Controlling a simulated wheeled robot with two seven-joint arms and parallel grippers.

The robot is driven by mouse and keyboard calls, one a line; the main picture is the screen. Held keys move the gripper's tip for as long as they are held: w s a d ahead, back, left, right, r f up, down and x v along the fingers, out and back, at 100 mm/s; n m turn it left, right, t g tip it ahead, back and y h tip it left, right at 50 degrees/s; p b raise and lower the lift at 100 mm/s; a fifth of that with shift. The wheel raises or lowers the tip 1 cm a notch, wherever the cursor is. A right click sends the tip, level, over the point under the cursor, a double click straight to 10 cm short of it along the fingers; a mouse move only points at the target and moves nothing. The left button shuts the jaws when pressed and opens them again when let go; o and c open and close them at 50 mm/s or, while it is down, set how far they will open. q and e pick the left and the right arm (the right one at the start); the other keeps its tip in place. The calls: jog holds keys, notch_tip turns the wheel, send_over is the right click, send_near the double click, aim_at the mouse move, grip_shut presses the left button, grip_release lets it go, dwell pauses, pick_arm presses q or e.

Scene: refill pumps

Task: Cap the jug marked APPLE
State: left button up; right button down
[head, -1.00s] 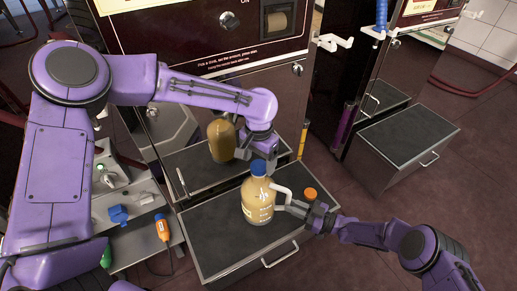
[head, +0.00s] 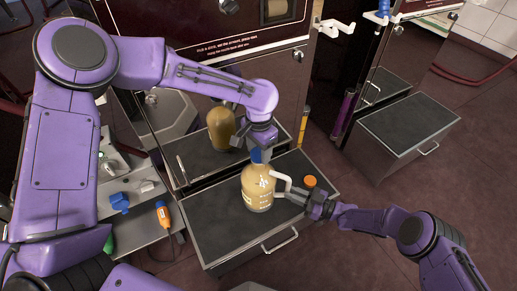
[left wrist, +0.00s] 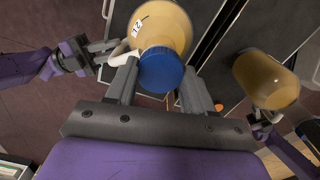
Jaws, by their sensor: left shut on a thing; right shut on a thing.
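A jug of amber juice (head: 258,190) stands upright on the dark drawer-like platform, its white handle (head: 282,180) to the right. Its label is too small to read. A blue cap (head: 257,156) sits at the jug's mouth; it also shows in the left wrist view (left wrist: 161,71). I cannot tell how tightly it is seated. My left gripper (head: 259,149) is directly above the jug, shut on the blue cap, with a finger on either side. My right gripper (head: 306,200) is shut on the jug's handle from the right.
An orange cap (head: 310,181) lies on the platform (head: 225,245) right of the jug. A machine's shiny front behind reflects the jug (head: 221,128). A side shelf (head: 140,225) at left holds a blue item (head: 120,202) and an orange bottle (head: 163,214). A second platform (head: 408,125) stands at right.

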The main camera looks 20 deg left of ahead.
pick_arm(q)
jog(key=m, duration=0.4)
jog(key=shift+m, duration=0.4)
jog(key=m, duration=0.4)
jog(key=o, duration=1.2)
jog(key=shift+o, duration=0.2)
notch_tip(320, 180, up, 12)
pick_arm(e)
jog(key=c, duration=1)
grip_release()
